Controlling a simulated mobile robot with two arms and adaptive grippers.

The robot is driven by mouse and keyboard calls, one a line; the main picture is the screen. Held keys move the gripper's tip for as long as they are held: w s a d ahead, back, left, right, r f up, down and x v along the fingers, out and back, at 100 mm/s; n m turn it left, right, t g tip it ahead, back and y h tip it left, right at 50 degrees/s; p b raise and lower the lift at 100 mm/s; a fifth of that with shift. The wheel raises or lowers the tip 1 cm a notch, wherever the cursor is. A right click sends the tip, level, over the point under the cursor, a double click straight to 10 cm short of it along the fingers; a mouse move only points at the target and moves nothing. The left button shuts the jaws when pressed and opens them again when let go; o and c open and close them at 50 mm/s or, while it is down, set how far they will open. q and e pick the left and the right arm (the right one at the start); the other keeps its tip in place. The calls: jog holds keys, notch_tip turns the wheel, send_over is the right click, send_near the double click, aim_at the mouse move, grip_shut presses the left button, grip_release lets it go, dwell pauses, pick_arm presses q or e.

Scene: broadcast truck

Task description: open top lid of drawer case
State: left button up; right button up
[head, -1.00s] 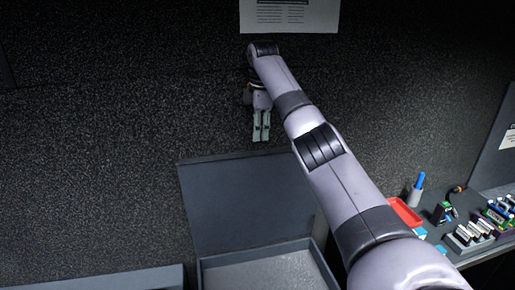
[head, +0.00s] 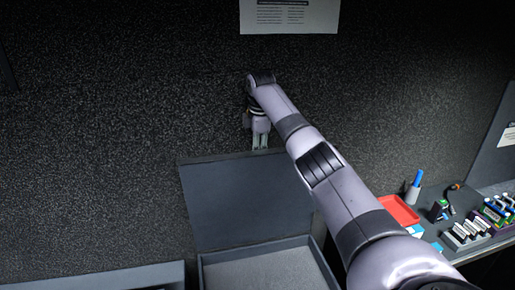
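The drawer case (head: 205,275) stands at the bottom middle of the head view, its grey tray interior showing. Its dark grey top lid (head: 245,200) stands raised at the back of the case, leaning up toward the wall. My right gripper (head: 260,144) points down at the lid's top edge, with its fingers close together and nothing seen between them. The fingertips seem to be hidden behind the lid's edge; I cannot tell whether they touch it. My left gripper is not in view.
A red tray (head: 399,211), a cup with a blue marker (head: 416,182) and several small items lie on the counter at right. A grey surface (head: 130,278) is at lower left. The dark speckled wall (head: 110,130) is close behind the lid.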

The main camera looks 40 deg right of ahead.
grip_shut()
dwell(0.4)
